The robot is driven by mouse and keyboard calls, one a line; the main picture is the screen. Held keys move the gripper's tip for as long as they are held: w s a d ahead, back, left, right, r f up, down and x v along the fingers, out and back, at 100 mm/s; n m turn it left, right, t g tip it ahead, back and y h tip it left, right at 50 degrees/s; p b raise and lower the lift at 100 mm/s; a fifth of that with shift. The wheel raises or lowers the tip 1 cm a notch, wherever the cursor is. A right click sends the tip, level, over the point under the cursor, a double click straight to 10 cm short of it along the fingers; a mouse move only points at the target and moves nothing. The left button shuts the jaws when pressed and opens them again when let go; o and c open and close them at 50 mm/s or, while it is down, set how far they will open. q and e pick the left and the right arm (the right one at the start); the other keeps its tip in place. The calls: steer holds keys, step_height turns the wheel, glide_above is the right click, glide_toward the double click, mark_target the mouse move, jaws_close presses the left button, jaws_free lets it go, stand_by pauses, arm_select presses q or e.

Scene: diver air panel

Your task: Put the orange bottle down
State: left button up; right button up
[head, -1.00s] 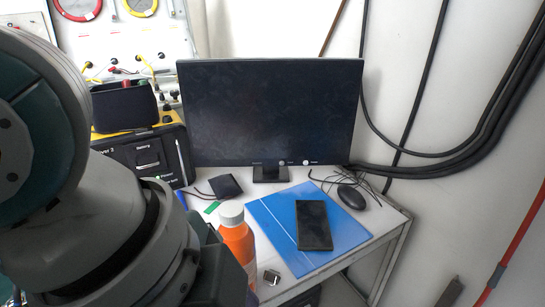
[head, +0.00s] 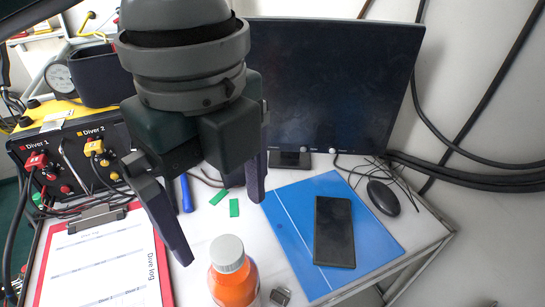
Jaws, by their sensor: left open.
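The orange bottle (head: 233,284) with a white-grey cap stands upright on the white table, near the bottom middle of the head view. Its lower part is cut off by the picture's edge. My left gripper (head: 222,226) comes down from the top with its two dark fingers spread wide and nothing between them. The fingertips show above the bottle in the picture, apart from its cap. My right gripper is not in view.
A blue folder (head: 292,215) with a black phone (head: 334,232) lies right of the bottle, near a mouse (head: 383,197). A red clipboard (head: 165,278) lies left. A monitor (head: 330,85) and a yellow-black diver panel (head: 50,148) stand behind. A small metal object (head: 281,296) sits beside the bottle.

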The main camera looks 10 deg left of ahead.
mark_target(226, 249)
arm_select(q)
steer(key=f, duration=0.5)
steer(key=shift+s+f, duration=0.2)
steer(key=shift+s, duration=0.1)
step_height(226, 249, down, 4)
steer(key=shift+f, duration=0.2)
steer(key=shift+c, duration=0.4)
jaws_close()
steer(key=shift+r, duration=0.1)
